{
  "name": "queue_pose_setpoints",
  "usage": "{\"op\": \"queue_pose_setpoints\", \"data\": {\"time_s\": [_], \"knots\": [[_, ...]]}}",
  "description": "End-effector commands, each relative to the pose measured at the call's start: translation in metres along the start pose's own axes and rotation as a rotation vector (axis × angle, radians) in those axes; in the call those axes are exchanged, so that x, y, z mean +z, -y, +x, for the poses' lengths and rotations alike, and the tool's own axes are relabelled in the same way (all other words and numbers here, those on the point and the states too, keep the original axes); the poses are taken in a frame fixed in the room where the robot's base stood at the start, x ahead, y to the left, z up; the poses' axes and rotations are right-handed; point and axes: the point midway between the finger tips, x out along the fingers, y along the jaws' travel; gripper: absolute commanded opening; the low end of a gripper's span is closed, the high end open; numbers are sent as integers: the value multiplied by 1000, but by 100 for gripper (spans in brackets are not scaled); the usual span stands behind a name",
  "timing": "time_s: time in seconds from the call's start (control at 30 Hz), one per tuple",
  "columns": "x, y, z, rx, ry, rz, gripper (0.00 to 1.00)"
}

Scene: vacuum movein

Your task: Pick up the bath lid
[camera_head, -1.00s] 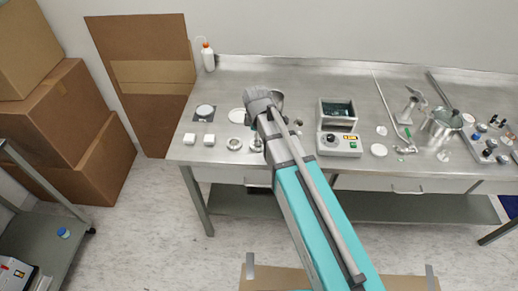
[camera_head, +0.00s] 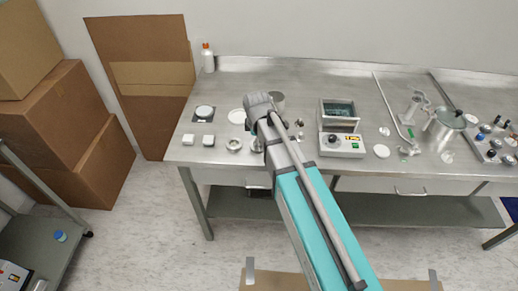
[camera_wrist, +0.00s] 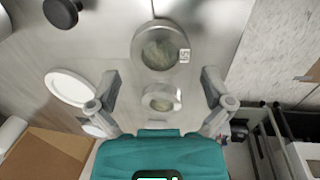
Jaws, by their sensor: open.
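No part is clearly recognisable as the bath lid. The water bath (camera_head: 338,113) is an open metal box above a white control unit (camera_head: 341,146), right of my arm on the bench. In the wrist view a dark round knob (camera_wrist: 62,12) shows at the top left; what it belongs to is unclear. My gripper (camera_wrist: 160,90) is open and empty above the bench, its two fingers apart, with a small metal ring (camera_wrist: 161,100) in view between them. In the head view the end of my arm (camera_head: 260,103) hides part of a grey cylinder (camera_head: 279,99).
A white disc (camera_head: 237,116), a dark square with a pale round top (camera_head: 204,112), and two white blocks (camera_head: 208,140) lie left of my arm. A round vessel (camera_wrist: 158,45) shows in the wrist view. A metal pot (camera_head: 445,128) and several knobs stand at right. Cardboard boxes (camera_head: 72,135) fill the left.

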Motion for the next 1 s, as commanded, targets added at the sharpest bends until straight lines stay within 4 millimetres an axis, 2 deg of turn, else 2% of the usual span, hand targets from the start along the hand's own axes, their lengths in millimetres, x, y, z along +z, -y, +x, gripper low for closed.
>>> {"op": "queue_pose_setpoints", "data": {"time_s": [0.03, 0.33, 1.0], "knots": [[0, 0, 9, 0, 0, 0, 100], [0, 0, 28, 0, 0, 0, 100], [0, 0, 30, 0, 0, 0, 100]]}}
